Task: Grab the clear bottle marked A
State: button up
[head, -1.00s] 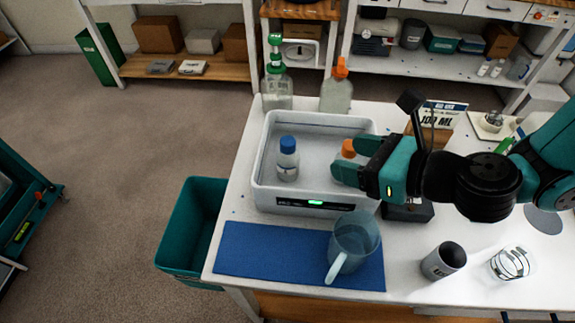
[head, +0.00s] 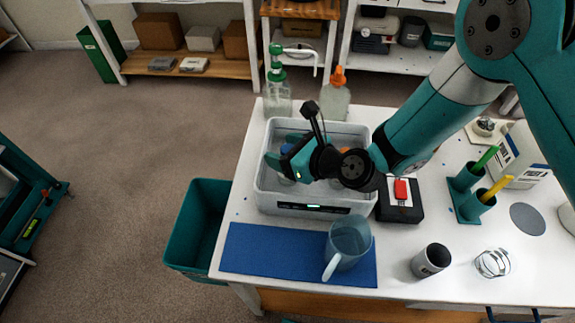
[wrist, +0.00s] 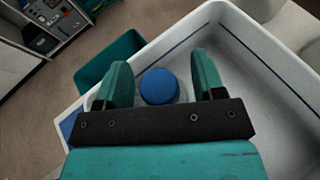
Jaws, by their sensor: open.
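A bottle with a blue cap (head: 287,149) stands in the white tub (head: 318,207), mostly hidden behind my gripper (head: 282,160) in the head view. In the wrist view its blue cap (wrist: 159,86) lies between the two open fingers of my gripper (wrist: 161,78), with a gap to each finger. A bit of an orange cap (head: 343,150) shows behind my wrist in the tub. I cannot read a letter A on either bottle.
A green-pump bottle (head: 277,95) and an orange-topped bottle (head: 335,98) stand behind the tub. A jug (head: 348,243) stands on the blue mat (head: 265,255) in front. A black device (head: 405,208) is close to the tub's right. A teal bin (head: 195,235) stands left of the table.

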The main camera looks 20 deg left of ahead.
jog(key=shift+w+a+f, duration=0.15)
jog(key=shift+a+f, duration=0.05)
jog(key=shift+a, duration=0.2)
jog(key=shift+c, duration=0.3)
grip_shut()
jog(key=shift+r, duration=0.1)
